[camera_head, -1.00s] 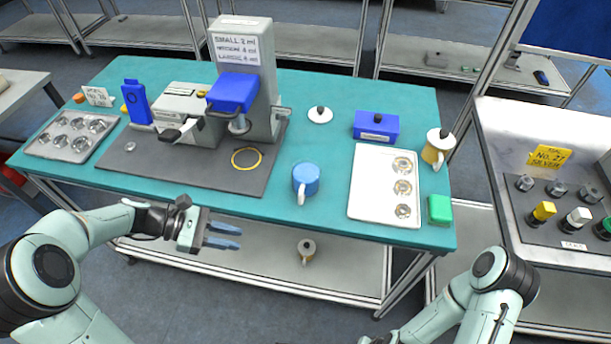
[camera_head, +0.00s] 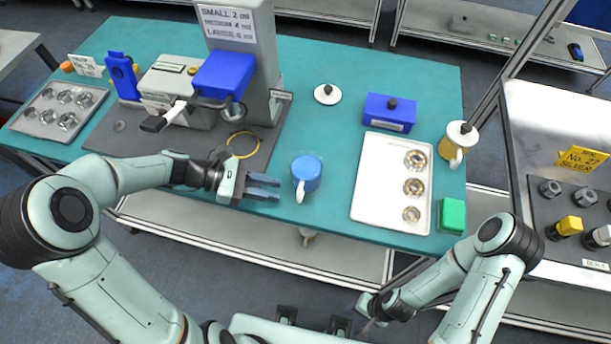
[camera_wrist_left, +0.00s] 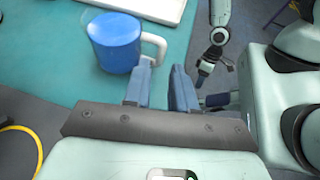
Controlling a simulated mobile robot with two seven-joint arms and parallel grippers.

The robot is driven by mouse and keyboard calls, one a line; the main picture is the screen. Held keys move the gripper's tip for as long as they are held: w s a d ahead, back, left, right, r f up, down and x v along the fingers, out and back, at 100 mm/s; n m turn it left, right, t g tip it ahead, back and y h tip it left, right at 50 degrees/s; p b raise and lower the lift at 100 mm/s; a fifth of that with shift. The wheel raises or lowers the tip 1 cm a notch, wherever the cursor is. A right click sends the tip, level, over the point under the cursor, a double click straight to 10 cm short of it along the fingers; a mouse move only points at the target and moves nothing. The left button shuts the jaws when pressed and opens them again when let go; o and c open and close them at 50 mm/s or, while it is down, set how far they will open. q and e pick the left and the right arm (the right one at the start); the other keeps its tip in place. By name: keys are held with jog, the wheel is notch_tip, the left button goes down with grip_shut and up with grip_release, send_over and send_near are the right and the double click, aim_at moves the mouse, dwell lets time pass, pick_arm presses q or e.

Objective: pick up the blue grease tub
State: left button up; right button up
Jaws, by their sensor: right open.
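The blue grease tub (camera_head: 306,174) stands upright near the front edge of the teal table, its white handle toward that edge. In the left wrist view the tub (camera_wrist_left: 113,42) is at upper left, with its handle (camera_wrist_left: 155,46) just beyond the fingertips. My left gripper (camera_head: 279,189) is just left of the tub, apart from it. Its two blue fingers (camera_wrist_left: 162,66) show a gap with nothing between them. My right gripper (camera_head: 368,308) is low in front of the table, far from the tub; its fingers are hard to make out.
A white tray (camera_head: 370,205) with metal rings lies right of the tub, with a green block (camera_head: 452,215) beside it. A yellow ring (camera_head: 243,156) lies behind my left gripper on the dark mat. A blue box (camera_head: 389,113) and yellow mug (camera_head: 452,149) stand farther back.

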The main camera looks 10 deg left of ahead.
aim_at(304, 179)
pick_arm(q)
jog(key=x, duration=0.5)
jog(key=shift+d+f, duration=0.2)
jog(key=shift+f, duration=0.2)
jog(key=shift+c, duration=0.3)
grip_shut()
